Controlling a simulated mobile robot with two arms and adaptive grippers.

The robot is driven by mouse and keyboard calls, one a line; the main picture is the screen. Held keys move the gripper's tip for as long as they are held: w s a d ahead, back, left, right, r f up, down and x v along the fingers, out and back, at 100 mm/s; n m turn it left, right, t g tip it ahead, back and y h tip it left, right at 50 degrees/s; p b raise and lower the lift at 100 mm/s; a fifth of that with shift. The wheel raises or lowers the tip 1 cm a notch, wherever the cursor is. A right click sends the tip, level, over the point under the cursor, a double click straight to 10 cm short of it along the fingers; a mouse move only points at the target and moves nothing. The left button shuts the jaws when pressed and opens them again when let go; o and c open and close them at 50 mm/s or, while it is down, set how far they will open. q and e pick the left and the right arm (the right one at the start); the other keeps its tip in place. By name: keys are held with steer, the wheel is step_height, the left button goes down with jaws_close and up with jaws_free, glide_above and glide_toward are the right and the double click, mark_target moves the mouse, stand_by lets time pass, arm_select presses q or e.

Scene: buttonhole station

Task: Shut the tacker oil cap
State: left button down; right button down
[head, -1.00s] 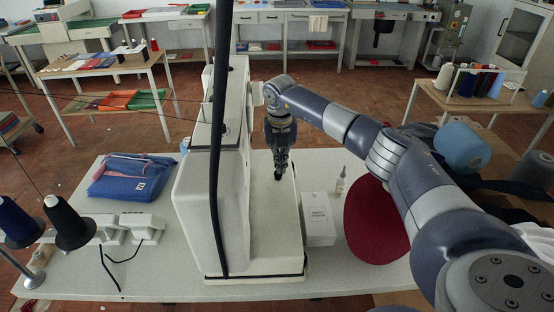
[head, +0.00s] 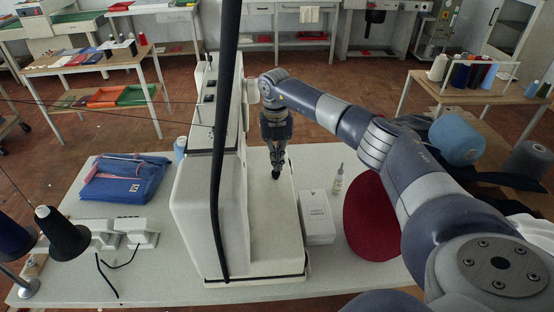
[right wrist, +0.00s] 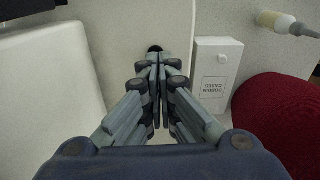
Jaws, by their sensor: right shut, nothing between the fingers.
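The tacker (head: 205,215) is a tall white machine with a pale flat bed (head: 262,235) on the table. My right gripper (head: 276,176) points down over the bed, right of the tacker's tall body. Its fingers are shut and hold nothing. In the right wrist view the shut fingertips (right wrist: 156,60) are close to a small dark round spot on the pale surface; I cannot tell whether it is the oil cap or its opening, nor whether the fingers touch it. No oil cap can be made out clearly in the head view. My left gripper is not in view.
A white bobbin case box (head: 317,217) stands right of the bed, with a small bottle (head: 338,178) and a dark red round pad (head: 372,215) beyond it. A dark upright pole (head: 222,140) crosses before the tacker. A blue folded bundle (head: 125,180) lies at left.

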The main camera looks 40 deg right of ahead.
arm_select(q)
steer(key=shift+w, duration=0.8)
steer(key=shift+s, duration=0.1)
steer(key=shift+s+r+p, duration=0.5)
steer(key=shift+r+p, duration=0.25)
arm_select(e)
steer(key=shift+r, duration=0.9)
